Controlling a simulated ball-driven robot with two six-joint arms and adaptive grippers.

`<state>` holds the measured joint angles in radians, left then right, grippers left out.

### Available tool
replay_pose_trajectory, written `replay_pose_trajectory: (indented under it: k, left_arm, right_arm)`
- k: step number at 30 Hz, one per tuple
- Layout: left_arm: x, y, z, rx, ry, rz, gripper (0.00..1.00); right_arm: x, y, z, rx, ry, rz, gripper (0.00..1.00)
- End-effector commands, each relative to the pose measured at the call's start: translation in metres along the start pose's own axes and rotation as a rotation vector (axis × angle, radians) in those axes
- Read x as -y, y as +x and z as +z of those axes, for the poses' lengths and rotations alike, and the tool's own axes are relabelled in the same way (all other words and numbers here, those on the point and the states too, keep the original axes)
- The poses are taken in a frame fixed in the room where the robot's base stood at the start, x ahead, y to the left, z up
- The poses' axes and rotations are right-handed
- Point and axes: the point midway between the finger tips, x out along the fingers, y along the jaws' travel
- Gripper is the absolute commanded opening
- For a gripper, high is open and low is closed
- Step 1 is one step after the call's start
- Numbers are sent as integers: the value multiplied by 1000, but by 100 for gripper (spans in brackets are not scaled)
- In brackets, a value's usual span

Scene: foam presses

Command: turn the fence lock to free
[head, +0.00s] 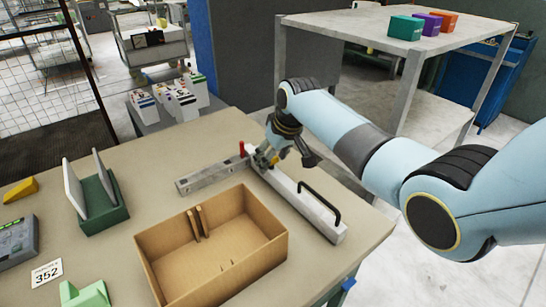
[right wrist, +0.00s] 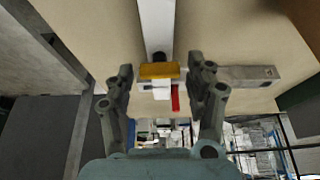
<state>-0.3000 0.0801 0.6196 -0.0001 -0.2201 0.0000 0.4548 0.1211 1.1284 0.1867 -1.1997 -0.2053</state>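The fence is a long pale metal bar (head: 293,199) with a black handle, lying on the table. A shorter grey bar (head: 209,177) meets it near its far end. A red lever (head: 242,149) stands at that junction. In the right wrist view, the red lever (right wrist: 175,98) shows beside a yellow block (right wrist: 159,71) and a small white piece. My right gripper (head: 270,158) is low over the junction. In the right wrist view, its fingers (right wrist: 160,72) are open, one on each side of the yellow block, with gaps visible. My left gripper is out of view.
An open cardboard box (head: 157,268) stands in front of the fence. A green holder with two pale plates (head: 104,208), a yellow wedge (head: 20,190) and a number card (head: 46,272) lie at the left. A raised table (head: 350,25) with colored boxes stands behind my right arm.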

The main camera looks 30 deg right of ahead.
Motion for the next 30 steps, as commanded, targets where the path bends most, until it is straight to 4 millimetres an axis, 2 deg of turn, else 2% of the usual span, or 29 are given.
replay_pose_trajectory:
  k: [2,9,20,30]
  left_arm:
    - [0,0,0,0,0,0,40]
    - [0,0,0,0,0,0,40]
    - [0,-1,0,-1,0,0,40]
    - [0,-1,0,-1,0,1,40]
  right_arm:
    - [0,0,0,0,0,0,42]
    - [0,0,0,0,0,0,10]
    - [-1,0,0,0,-53,-22,10]
    - [-4,0,-1,-1,-282,-117,10]
